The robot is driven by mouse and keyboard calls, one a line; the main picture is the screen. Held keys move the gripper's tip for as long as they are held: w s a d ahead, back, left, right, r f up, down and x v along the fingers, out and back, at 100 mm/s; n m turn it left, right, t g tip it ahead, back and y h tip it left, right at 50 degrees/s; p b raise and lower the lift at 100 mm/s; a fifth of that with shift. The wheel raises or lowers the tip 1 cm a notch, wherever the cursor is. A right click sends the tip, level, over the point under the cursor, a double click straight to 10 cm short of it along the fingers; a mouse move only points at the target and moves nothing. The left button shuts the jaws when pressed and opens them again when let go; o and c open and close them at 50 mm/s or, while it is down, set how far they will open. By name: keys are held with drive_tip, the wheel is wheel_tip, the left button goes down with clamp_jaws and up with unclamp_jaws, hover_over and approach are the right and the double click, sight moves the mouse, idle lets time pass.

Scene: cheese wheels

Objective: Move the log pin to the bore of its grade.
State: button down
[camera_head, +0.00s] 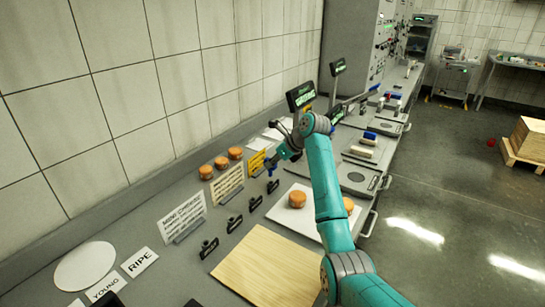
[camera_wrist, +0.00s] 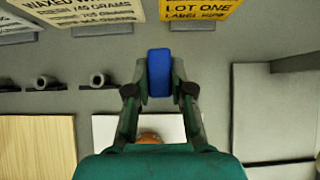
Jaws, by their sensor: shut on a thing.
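My gripper (camera_wrist: 159,88) is shut on a blue pin-like piece (camera_wrist: 159,72), which stands up between the fingertips in the wrist view. I take it for the log pin. In the head view my gripper (camera_head: 283,160) is over the back of the counter, by the yellow sign. A row of small black holders (camera_head: 233,222) runs along the counter below the signs. In the wrist view two holders with round grey openings, a left one (camera_wrist: 42,83) and a right one (camera_wrist: 97,81), are left of the fingers. Grade marks on the holders are not readable.
A yellow sign (camera_wrist: 195,8) reads "LOT ONE". White cards read "YOUNG" (camera_head: 103,287) and "RIPE" (camera_head: 139,262). A wooden board (camera_head: 265,265) and a white board (camera_head: 290,220) with an orange cheese (camera_head: 297,199) lie in front. Three cheeses (camera_head: 221,162) stand near the wall.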

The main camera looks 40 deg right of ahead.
sight(273, 183)
drive_tip(key=shift+f, duration=0.8)
drive_tip(key=shift+f, duration=2.1)
idle(0.8)
drive_tip(key=c, duration=0.9)
unclamp_jaws()
drive_tip(key=shift+c, duration=0.2)
drive_tip(key=v, duration=1.2)
